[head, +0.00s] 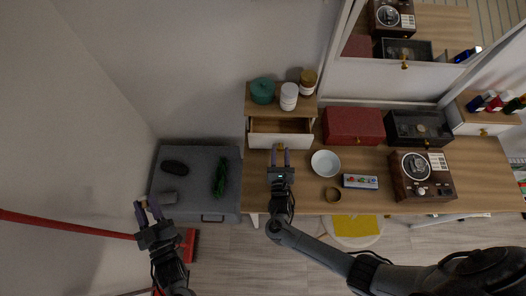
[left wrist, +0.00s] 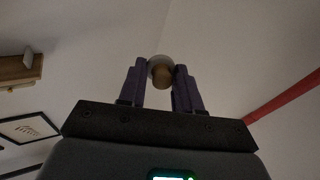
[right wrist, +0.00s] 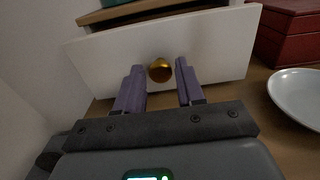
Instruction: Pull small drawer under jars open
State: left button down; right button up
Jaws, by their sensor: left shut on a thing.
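The small drawer (head: 281,141) under the jars has a white front and stands pulled out, its inside visible in the head view. Its gold knob (right wrist: 160,70) shows in the right wrist view. My right gripper (head: 280,156) is in front of the drawer, fingers apart, with the knob between or just beyond the fingertips; no contact is clear. On the drawer unit stand a teal jar (head: 262,91), a white jar (head: 289,97) and a brown jar (head: 308,84). My left gripper (head: 147,208) is shut on a small round tan-and-white thing (left wrist: 160,72), away to the left.
A red box (head: 353,126) stands beside the drawer unit. A grey cabinet (head: 194,200) is at left.

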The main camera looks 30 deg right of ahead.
jog(key=shift+o, duration=1)
jog(key=shift+s, duration=0.1)
pick_arm(q)
jog(key=shift+r+p, duration=0.75)
jog(key=shift+p, duration=0.05)
pick_arm(e)
jog(key=v, duration=1.2)
